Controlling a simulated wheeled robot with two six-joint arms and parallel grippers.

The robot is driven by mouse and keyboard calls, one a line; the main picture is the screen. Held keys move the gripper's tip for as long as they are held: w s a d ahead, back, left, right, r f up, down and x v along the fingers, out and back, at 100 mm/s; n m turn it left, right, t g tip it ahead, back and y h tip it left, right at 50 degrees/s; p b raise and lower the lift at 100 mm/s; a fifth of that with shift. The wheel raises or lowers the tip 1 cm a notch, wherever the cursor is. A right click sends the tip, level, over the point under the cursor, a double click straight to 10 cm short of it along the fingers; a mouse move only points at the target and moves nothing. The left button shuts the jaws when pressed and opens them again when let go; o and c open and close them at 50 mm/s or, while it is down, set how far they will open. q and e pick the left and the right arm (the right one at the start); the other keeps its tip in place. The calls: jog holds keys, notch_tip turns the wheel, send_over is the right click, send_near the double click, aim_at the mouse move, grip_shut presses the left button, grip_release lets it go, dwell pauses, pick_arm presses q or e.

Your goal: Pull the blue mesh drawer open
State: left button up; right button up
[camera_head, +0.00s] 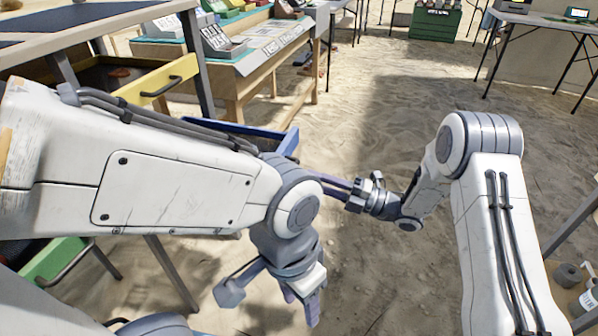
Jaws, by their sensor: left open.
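The blue drawer (288,142) shows behind my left arm. Its blue side edge and one front corner stick out past the table, and most of its front and its handle are hidden by the arm. My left gripper (270,291) hangs below the wrist, open and empty, pointing down in front of the drawer and apart from it. My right gripper (338,187) points left toward the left arm's wrist. Its fingertips are partly hidden behind that wrist, so I cannot tell its opening.
A yellow drawer (160,82) with a dark handle stands open above, with objects inside. A green drawer (52,262) is at the lower left. A wooden table (262,72) with trays stands behind. Sandy floor ahead is clear. Containers (570,275) sit at the right edge.

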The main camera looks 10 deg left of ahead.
jog(key=v, duration=0.4)
jog(key=shift+d, duration=0.15)
jog(key=w+a+r+m+t+h, duration=0.2)
jog(key=w+a+m+t+h, duration=0.2)
jog(key=w+a+m+h, duration=0.15)
jog(key=s+d+r+m+g+h, duration=0.15)
jog(key=s+d+m+h, duration=0.25)
jog(key=s+m, duration=0.5)
jog(key=s+d+m+g+h, duration=0.3)
jog(key=s+d+m+h, duration=0.15)
jog(key=s, duration=0.95)
jog(key=s+d+m+g+h, duration=0.25)
jog(key=s+m+h, duration=0.25)
jog(key=s+m, duration=0.45)
notch_tip(320, 180, up, 36)
jog(key=s+d+n+p, duration=0.1)
jog(key=s+p, duration=0.1)
jog(key=p, duration=3.4)
jog(key=shift+s+t, duration=0.2)
jog(key=shift+t, duration=0.1)
